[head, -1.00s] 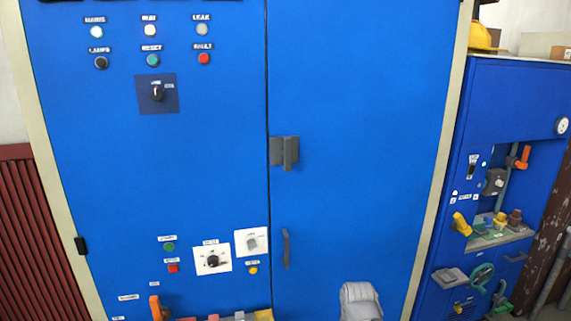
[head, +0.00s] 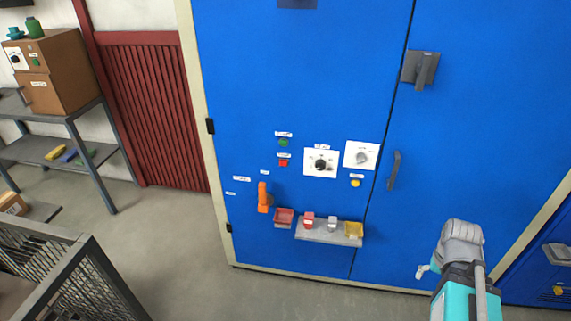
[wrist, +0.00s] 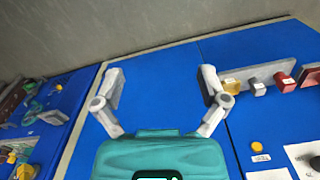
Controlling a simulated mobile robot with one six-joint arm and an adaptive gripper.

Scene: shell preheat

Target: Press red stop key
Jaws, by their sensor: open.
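The red key (head: 283,162) is a small red button on the blue cabinet's left door in the head view. It sits just under a green button (head: 283,142); its label is too small to read. My gripper (wrist: 162,86) is open and empty in the wrist view, its two grey fingers spread in front of the blue cabinet front. In the head view my arm is at the lower right, well to the right of the red key. I cannot make out the red key in the wrist view.
Right of the key are a black-knob panel (head: 320,162), a grey-knob panel (head: 361,156) and a yellow button (head: 355,183). Below are an orange handle (head: 264,197), a red bin (head: 284,217) and a projecting grey ledge (head: 325,235). A mesh-sided frame (head: 85,280) stands lower left.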

